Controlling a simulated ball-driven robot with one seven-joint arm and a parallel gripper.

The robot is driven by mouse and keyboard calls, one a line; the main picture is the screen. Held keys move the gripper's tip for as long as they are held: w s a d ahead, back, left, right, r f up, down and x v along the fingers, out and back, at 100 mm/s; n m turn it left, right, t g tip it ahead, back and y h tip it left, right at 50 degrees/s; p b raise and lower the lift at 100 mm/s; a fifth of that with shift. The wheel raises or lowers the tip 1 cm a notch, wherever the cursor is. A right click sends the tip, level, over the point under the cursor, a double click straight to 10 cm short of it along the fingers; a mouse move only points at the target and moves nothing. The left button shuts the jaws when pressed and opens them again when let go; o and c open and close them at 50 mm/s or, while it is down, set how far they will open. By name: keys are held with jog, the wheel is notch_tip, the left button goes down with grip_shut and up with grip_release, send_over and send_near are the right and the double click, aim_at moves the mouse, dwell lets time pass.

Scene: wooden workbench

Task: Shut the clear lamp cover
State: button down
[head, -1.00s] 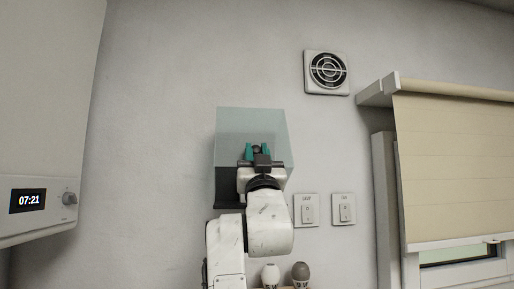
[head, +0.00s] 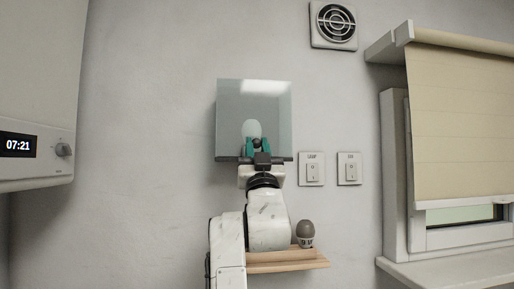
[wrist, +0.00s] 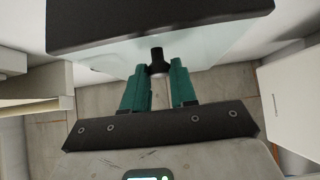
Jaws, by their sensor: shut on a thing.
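The clear lamp cover (head: 235,105) is a see-through box on the wall in the head view. A pale bulb shape (head: 251,127) shows through it, with a dark plate (head: 226,158) along its lower edge. My gripper (head: 257,144) is at the cover's lower front, its teal fingers shut on a small dark knob (head: 257,142). In the wrist view the knob (wrist: 157,60) sits between the fingertips, in front of the clear panel (wrist: 200,52). A dark slab (wrist: 150,14) crosses the top. I cannot tell whether any gap is left at the cover's edge.
Two wall switches (head: 312,171) (head: 349,170) are right of the cover. A wooden shelf (head: 290,267) below holds a grey bulb (head: 305,233); my arm hides part of it. A cabinet with a clock (head: 18,145) is left, a window blind (head: 462,120) right, a vent (head: 333,25) above.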

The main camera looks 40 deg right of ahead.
jog(key=shift+w+d+f, duration=0.3)
jog(key=shift+w+f, duration=0.1)
jog(key=shift+f, duration=0.25)
jog(key=c, duration=1.2)
grip_release()
jog(key=shift+w+f, duration=0.1)
jog(key=shift+o, duration=1.2)
jog(key=shift+r, duration=0.25)
jog(key=shift+f, duration=0.1)
jog(key=v, duration=1.1)
jog(key=shift+a+r, duration=0.15)
jog(key=shift+r, duration=0.1)
